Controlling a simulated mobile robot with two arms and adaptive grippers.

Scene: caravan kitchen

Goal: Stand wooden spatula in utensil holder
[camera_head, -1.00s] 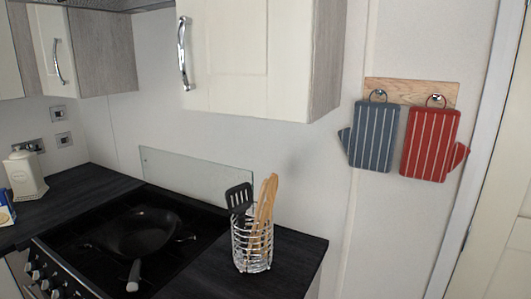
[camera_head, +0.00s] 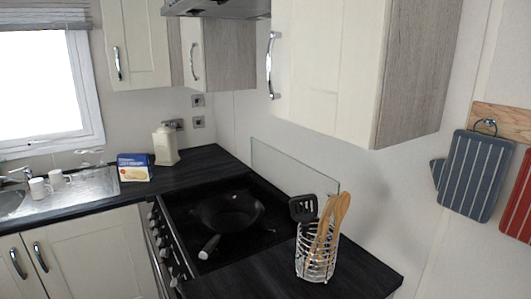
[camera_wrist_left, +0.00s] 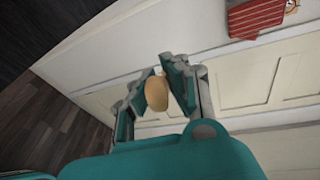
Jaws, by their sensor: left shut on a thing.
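In the left wrist view, my left gripper (camera_wrist_left: 158,84) is shut on the wooden spatula (camera_wrist_left: 157,95). Only a rounded, light-wood end of it shows between the fingers; the rest is hidden. Neither gripper shows in the head view, so I cannot tell how far the held spatula is from the holder.
A black pan (camera_head: 228,212) sits on the hob left of the holder. A wall cabinet (camera_head: 335,70) hangs above the counter. A blue box (camera_head: 134,167) and a cream canister (camera_head: 165,147) stand farther back. The counter right of the holder is clear.

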